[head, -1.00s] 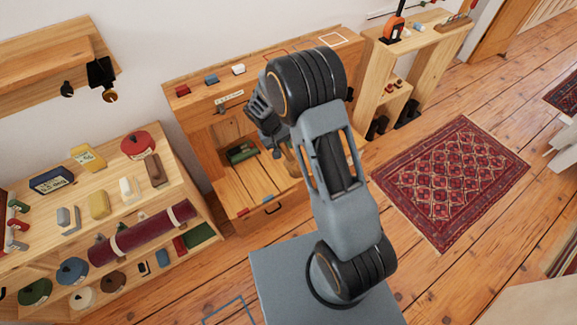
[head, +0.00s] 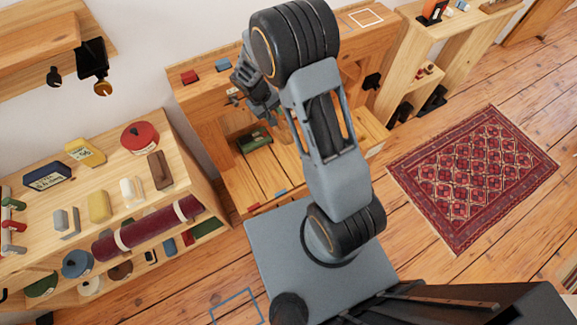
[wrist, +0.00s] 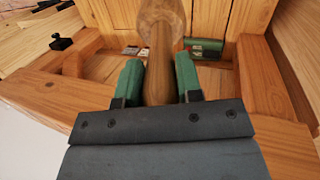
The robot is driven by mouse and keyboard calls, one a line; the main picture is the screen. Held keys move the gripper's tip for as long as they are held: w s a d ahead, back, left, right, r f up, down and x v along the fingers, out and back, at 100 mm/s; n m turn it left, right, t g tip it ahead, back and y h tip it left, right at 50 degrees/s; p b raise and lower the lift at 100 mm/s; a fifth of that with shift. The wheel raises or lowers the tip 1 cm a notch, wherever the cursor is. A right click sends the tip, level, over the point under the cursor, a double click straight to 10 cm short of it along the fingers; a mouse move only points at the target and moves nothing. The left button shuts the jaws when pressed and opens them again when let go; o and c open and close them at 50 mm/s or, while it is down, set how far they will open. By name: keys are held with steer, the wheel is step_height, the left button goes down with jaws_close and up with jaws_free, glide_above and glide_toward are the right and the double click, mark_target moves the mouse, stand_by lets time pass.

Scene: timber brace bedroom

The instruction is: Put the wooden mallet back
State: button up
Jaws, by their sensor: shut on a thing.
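The wooden mallet shows in the wrist view as a brown handle (wrist: 160,72) with a wider rounded end at the top edge. My gripper (wrist: 160,85) is shut on the handle, its green-padded fingers on either side. The mallet points toward the inside of the wooden cabinet (wrist: 40,92). I cannot tell from these views whether the mallet touches anything.
A green item (head: 254,140) lies inside the cabinet, and also shows in the wrist view (wrist: 207,45). A loaded shelf (head: 110,185) stands left. A patterned rug (head: 470,175) lies on the floor at right.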

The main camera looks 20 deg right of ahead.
mark_target(282, 139)
steer(key=s+f+n+b, duration=0.1)
steer(key=f+n+b, duration=0.2)
steer(key=f+b, duration=0.1)
steer(key=s+d+f+n+t+y+b, duration=0.1)
steer(key=f+n+b, duration=0.2)
steer(key=f+b, duration=0.1)
steer(key=s+d+f+n+t+y+b, duration=0.1)
steer(key=f+n+b, duration=0.2)
steer(key=b, duration=0.3)
steer(key=shift+f+n+b, duration=0.3)
steer(key=shift+f+n, duration=0.1)
steer(key=shift+f, duration=0.2)
steer(key=s+d+f+n+g+y+b, duration=0.15)
steer(key=s+f+n+b, duration=0.25)
steer(key=f+n+b, duration=1.1)
steer(key=w+d+f+m+b, duration=0.2)
steer(key=w+d+f+b, duration=0.4)
steer(key=w+f, duration=0.5)
steer(key=shift+w+d+b, duration=0.3)
steer(key=shift+d+b, duration=0.05)
steer(key=shift+b, duration=0.65)
steer(key=shift+f+t, duration=0.15)
steer(key=shift+t, duration=0.1)
steer(key=o, duration=1.1)
steer(key=shift+c, duration=0.2)
